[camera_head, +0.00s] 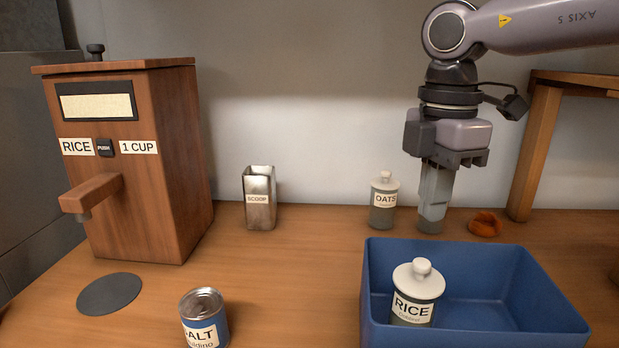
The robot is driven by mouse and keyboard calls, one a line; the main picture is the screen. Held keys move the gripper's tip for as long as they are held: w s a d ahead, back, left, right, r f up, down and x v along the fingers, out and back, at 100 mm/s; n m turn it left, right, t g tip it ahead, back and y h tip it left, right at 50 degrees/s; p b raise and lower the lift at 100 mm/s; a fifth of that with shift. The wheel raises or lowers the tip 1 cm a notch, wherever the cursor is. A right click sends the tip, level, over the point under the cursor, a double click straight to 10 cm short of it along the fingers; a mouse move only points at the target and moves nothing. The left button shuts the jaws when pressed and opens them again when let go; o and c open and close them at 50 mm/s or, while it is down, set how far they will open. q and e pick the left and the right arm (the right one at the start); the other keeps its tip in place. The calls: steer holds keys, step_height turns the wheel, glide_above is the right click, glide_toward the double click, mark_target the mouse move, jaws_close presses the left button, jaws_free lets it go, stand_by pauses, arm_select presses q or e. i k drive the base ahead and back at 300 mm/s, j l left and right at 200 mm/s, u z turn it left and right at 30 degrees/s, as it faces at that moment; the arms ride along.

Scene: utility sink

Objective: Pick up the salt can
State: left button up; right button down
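My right gripper (432,222) points down behind the blue bin, just right of the oats jar and far to the right of and behind the can. Its fingers overlap in this view, so I cannot tell if they are open or shut. No held thing shows. My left gripper is not in view.
A wooden rice dispenser (150,205) stands at left with a dark round pad (109,294) before it. A metal scoop (259,198), oats jar (383,205) and orange lump (485,224) stand at the back. A blue bin (480,262) holds a rice jar (417,290). The table's middle is clear.

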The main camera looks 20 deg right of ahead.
mark_target(202, 312)
steer(key=k, duration=1)
